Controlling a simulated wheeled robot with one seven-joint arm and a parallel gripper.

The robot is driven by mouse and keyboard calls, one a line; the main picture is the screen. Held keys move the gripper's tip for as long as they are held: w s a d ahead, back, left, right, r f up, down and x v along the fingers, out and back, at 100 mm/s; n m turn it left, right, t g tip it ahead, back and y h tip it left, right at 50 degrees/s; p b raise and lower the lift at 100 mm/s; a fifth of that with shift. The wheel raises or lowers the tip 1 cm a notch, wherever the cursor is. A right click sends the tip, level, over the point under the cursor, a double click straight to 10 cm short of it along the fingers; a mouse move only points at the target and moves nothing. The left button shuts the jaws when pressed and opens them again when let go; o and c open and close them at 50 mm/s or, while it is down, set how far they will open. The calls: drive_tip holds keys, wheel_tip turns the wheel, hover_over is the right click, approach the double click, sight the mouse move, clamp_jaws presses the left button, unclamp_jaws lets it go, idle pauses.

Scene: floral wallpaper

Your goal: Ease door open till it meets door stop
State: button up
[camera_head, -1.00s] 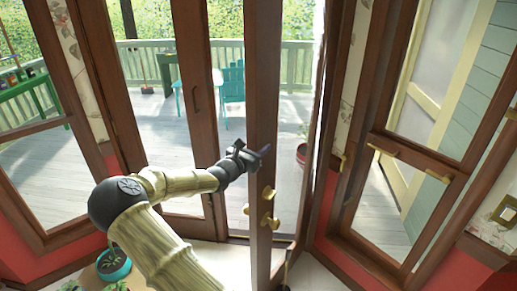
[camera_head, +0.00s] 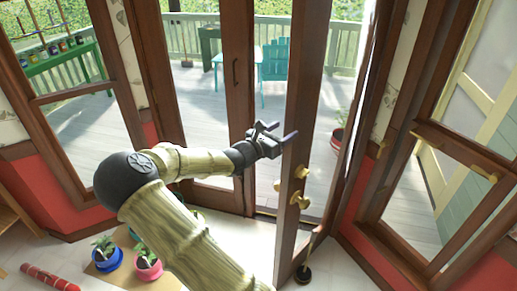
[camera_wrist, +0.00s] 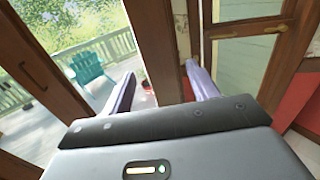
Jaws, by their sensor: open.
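The brown wooden door (camera_head: 304,110) stands ajar, seen nearly edge-on in the head view, with brass knobs (camera_head: 296,187) on it. A small dark round-based piece, which looks like the door stop (camera_head: 303,274), is on the floor by the door's foot; whether they touch is unclear. My gripper (camera_head: 280,131) is open and empty beside the door's edge, above the knobs. In the wrist view the door (camera_wrist: 158,45) shows between the two spread fingers of my gripper (camera_wrist: 160,88). Whether a finger touches the door is unclear.
A second brown door leaf (camera_head: 238,100) is left of the opening, with a deck and teal chair (camera_head: 272,62) beyond. Potted plants (camera_head: 148,266) stand low on the left, near a red roll (camera_head: 50,278). A glazed brown panel (camera_head: 450,160) is on the right.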

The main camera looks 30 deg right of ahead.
drive_tip(key=b+v, duration=0.1)
drive_tip(key=v, duration=0.9)
drive_tip(key=shift+a+b, duration=0.2)
drive_tip(key=shift+b, duration=0.1)
drive_tip(key=s+a+f+m+g+y, duration=0.2)
drive_tip(key=s+f+m+g+y, duration=0.4)
drive_tip(key=s+f+m+y, duration=0.5)
drive_tip(key=s+a+m+t+y, duration=0.3)
drive_tip(key=s+a+m+y, duration=0.3)
drive_tip(key=a+m, duration=0.4)
drive_tip(key=a, duration=0.5)
drive_tip(key=shift+s+t, duration=0.2)
drive_tip(key=shift+t, duration=0.1)
